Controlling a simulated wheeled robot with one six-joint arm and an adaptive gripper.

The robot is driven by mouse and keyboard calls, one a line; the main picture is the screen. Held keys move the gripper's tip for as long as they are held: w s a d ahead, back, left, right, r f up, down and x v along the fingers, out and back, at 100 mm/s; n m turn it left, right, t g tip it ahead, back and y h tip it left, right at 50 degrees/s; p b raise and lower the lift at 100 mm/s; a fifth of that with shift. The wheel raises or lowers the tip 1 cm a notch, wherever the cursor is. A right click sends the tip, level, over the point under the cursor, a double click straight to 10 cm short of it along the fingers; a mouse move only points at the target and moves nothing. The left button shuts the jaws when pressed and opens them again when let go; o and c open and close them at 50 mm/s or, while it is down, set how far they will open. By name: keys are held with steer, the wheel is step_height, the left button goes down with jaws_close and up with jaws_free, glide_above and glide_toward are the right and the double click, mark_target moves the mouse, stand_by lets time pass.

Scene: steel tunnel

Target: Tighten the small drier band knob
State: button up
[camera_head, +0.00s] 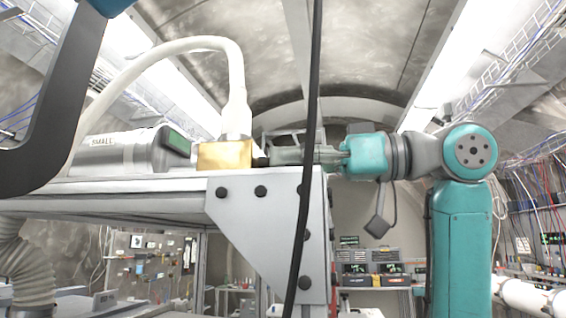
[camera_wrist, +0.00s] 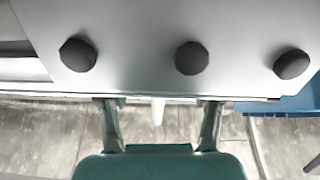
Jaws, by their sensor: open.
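The small drier (camera_head: 112,152), a grey cylinder marked SMALL with a dark green-faced end, lies on the bench top at left. A brass block (camera_head: 224,155) stands at its right, with a white hose rising from it. My gripper (camera_head: 275,150) points left at bench-top height, close to the block's right side. In the wrist view my gripper (camera_wrist: 160,112) has its two fingers spread apart. A small pale peg (camera_wrist: 158,110) shows between them, and I cannot tell whether it is the band knob. I cannot make out the knob for certain, nor any contact.
The bench's corner plate (camera_head: 262,215) with dark bolts is just below my gripper; it fills the top of the wrist view (camera_wrist: 135,50). A black cable (camera_head: 309,150) hangs across the head view. A blue object (camera_wrist: 290,105) is at right in the wrist view. Shelves stand behind.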

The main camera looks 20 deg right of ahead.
steer(key=shift+w+a, duration=0.4)
steer(key=shift+a, duration=0.1)
steer(key=c, duration=1.1)
steer(key=shift+m, duration=1.6)
steer(key=shift+c, duration=0.2)
steer(key=o, duration=1.1)
steer(key=shift+o, duration=0.2)
steer(key=shift+s+d, duration=0.1)
steer(key=v, duration=1.1)
steer(key=shift+s+d, duration=0.2)
steer(key=shift+d, duration=0.1)
